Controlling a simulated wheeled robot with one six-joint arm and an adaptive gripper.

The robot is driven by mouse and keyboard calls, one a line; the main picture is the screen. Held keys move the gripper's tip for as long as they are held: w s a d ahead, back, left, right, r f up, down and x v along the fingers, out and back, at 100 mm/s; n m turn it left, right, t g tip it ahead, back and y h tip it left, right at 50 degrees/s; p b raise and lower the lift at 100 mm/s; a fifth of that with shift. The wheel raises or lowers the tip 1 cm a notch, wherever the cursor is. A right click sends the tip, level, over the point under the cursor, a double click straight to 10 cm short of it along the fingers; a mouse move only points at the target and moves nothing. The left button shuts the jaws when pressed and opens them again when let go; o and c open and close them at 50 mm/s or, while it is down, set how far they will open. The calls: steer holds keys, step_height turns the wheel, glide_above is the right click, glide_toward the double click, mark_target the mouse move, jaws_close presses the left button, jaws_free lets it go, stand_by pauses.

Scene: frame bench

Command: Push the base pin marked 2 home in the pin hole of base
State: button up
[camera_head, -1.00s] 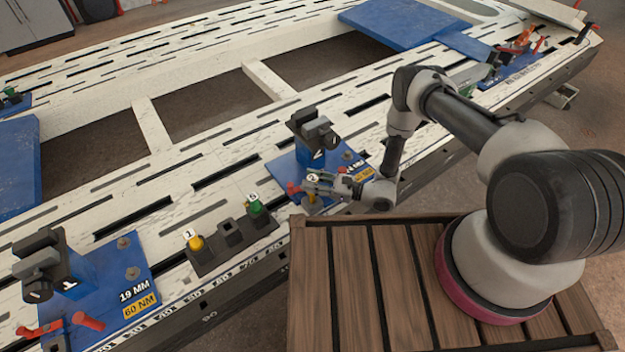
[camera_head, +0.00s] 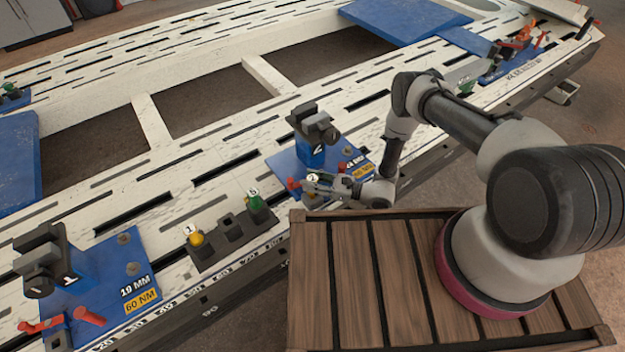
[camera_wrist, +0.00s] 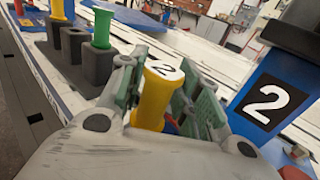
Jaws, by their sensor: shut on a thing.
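The yellow base pin marked 2 (camera_wrist: 157,92) stands upright between the fingers of my gripper (camera_wrist: 165,100), which is shut on it. In the head view the pin's white number cap (camera_head: 312,178) shows above my gripper (camera_head: 316,187). It is over the front left part of the blue base with the tower marked 2 (camera_head: 312,152). This tower also shows at the right in the wrist view (camera_wrist: 265,105). The pin hole and the pin's lower end are hidden by my fingers, so I cannot tell how deep the pin sits.
A dark pin rack (camera_head: 232,233) to the left holds a yellow pin marked 1 (camera_head: 196,238) and a green pin marked 5 (camera_head: 255,207), with an empty middle socket. Another blue base, marked 1 (camera_head: 118,272), lies farther left. A red handle (camera_head: 293,185) is close to my gripper.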

steer(key=shift+f, duration=1.6)
steer(key=o, duration=1.3)
steer(key=shift+c, duration=0.2)
steer(key=v, duration=1.2)
